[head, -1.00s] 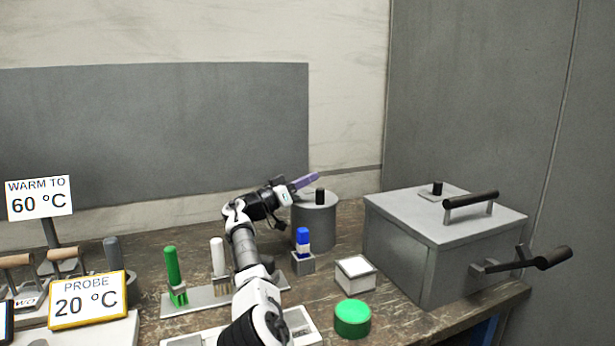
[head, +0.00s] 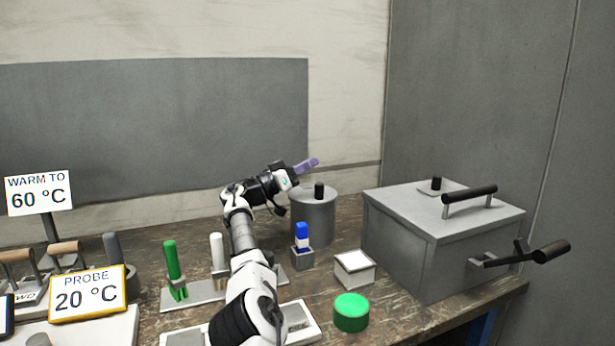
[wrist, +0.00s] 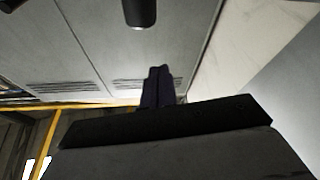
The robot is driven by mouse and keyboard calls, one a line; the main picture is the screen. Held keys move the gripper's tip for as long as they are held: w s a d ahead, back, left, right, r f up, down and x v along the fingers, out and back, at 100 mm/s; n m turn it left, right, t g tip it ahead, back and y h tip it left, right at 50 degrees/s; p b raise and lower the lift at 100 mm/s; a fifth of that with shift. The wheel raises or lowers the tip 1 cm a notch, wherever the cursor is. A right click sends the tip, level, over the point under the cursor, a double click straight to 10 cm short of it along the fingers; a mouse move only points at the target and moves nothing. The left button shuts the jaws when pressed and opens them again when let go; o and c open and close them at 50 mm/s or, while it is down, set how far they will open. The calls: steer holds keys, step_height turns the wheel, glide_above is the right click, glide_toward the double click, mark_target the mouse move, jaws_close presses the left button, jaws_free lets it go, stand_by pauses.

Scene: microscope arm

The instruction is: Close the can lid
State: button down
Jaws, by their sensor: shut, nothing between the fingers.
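The can (head: 314,220) is a grey cylinder at the back of the bench in the head view. Its flat grey top lies level, with an upright black knob (head: 319,190) at the middle; no gap shows under the lid from here. My gripper (head: 313,162) has purple fingers, pressed together and empty. In the head view it appears just above and behind the knob, pointing right and slightly up. The closed fingers also show in the wrist view (wrist: 158,85). A dark rounded shape at the top of the wrist view is unclear.
A large grey box (head: 420,235) with handles stands right of the can. A blue-topped item (head: 302,233), a small white-topped box (head: 355,267) and a green button (head: 351,312) stand in front. A rack with a green stick (head: 173,265) is at left.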

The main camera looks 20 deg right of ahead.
step_height(320, 180, up, 17)
steer(key=p, duration=1.4)
steer(key=shift+p, duration=0.4)
steer(key=shift+f, duration=0.2)
